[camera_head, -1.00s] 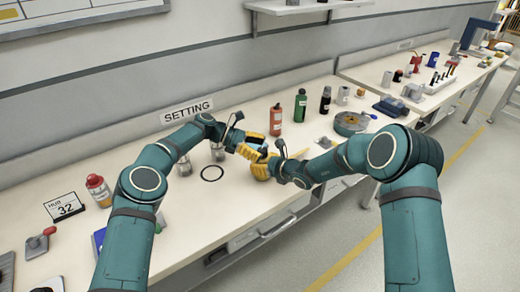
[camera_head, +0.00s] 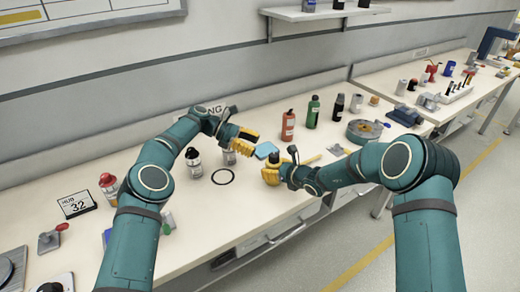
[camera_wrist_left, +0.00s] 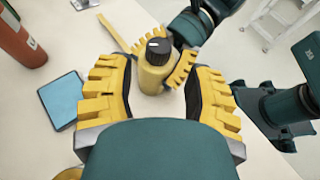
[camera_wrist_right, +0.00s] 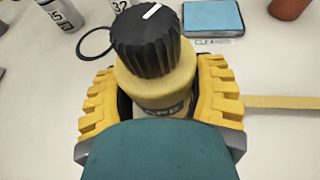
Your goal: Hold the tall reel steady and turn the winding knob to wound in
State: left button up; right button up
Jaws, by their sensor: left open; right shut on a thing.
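The tall reel is a yellow, bottle-shaped body with a ribbed black winding knob on top. In the right wrist view the reel (camera_wrist_right: 165,90) stands between the fingers of my right gripper (camera_head: 270,175), which is shut on its body. The knob (camera_wrist_right: 145,42) bears a white line; in the left wrist view the knob (camera_wrist_left: 158,50) shows dark on top of the reel (camera_wrist_left: 151,77). My left gripper (camera_head: 250,142) is open and empty, to the left of and behind the reel in the head view. In its wrist view the reel appears between and beyond its spread fingertips.
A blue pad (camera_head: 265,149) lies behind the reel. A black ring (camera_head: 223,176) and white bottles (camera_head: 194,163) are to the left. Red (camera_head: 288,125), green and black bottles stand behind. A yellow strip (camera_wrist_right: 280,102) lies beside the reel.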

aim_at(273, 155)
pick_arm(q)
notch_tip(273, 155, up, 5)
jog(key=s+n+t+y, duration=0.3)
jog(key=n+y, duration=0.1)
jog(key=x, duration=0.7)
jog(key=w+x, duration=0.1)
jog(key=x, duration=0.3)
jog(key=shift+a+f, duration=0.25)
jog(key=shift+f, duration=0.25)
grip_shut()
